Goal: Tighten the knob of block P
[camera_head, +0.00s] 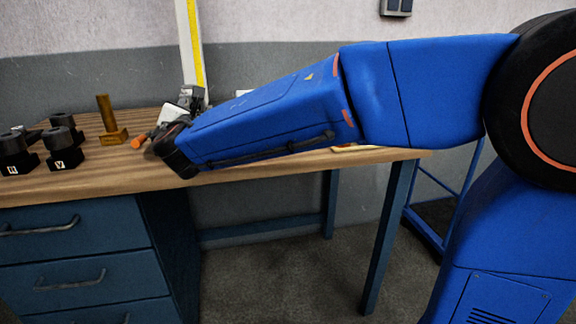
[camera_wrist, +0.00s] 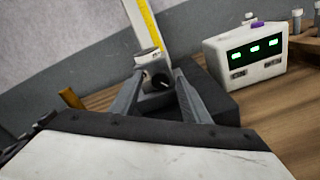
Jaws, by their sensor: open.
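My gripper (camera_wrist: 159,78) is open in the wrist view, with its two grey fingers pointing away over the bench. A dark round knob (camera_wrist: 161,80) with a white mark shows between the fingertips. I cannot tell whether the fingers touch it. A dark block (camera_wrist: 217,99) shows behind and to the right of the right finger. No letter P is readable, so I cannot confirm which block this is. In the head view my arm hides most of this spot.
Black blocks with round knobs and white labels, one block (camera_head: 62,158) among them, stand on the wooden bench (camera_head: 110,180) at left. A brass-coloured piece (camera_head: 113,136) stands beside them. A white box with green displays (camera_wrist: 246,54) is right of my gripper.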

